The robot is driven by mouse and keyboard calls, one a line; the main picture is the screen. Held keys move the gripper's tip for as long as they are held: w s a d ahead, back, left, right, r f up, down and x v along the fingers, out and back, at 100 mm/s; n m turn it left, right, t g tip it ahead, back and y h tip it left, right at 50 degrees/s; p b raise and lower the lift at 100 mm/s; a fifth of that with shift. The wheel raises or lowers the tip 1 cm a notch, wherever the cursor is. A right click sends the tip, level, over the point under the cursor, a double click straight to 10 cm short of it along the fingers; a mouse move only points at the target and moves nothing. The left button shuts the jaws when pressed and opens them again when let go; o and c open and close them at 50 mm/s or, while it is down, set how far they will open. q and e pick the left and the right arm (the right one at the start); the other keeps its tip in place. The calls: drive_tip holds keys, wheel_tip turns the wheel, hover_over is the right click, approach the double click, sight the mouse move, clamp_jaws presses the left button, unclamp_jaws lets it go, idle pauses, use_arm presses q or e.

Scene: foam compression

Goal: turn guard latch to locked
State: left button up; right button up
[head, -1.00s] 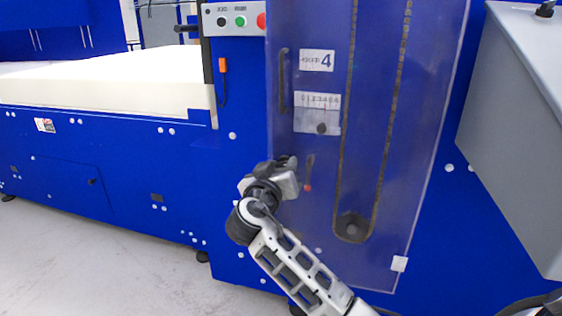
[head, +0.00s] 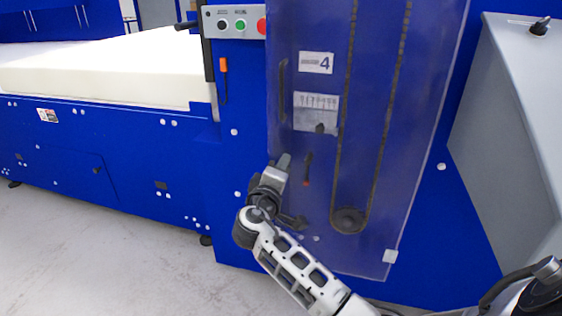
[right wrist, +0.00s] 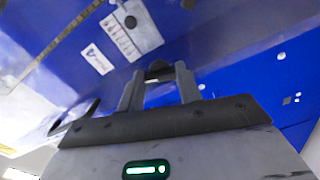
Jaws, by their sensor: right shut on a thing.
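The clear guard (head: 400,150) covers a belt run on the blue machine. My right gripper (head: 282,166) is at the guard's lower left edge, fingers pointing up. In the right wrist view, its two fingers (right wrist: 158,82) are shut on a small black part, which looks like the guard latch (right wrist: 159,69). In the head view the gripper hides this latch, so I cannot tell its position. A thin dark lever with a red end (head: 307,168) shows just right of the gripper, apart from it. My left gripper is not in view.
A button panel (head: 235,22) sits at the top, left of the guard. A white foam block (head: 100,72) lies on the machine bed at left. A grey cabinet (head: 505,130) stands at right. The floor (head: 90,240) at lower left is clear.

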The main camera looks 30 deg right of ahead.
use_arm(q)
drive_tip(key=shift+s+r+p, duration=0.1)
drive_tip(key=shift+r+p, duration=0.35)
drive_tip(key=shift+p, duration=0.6)
use_arm(e)
drive_tip(key=n, duration=0.3)
drive_tip(key=shift+n, duration=0.3)
drive_tip(key=o, duration=1)
drive_tip(key=shift+a, duration=0.1)
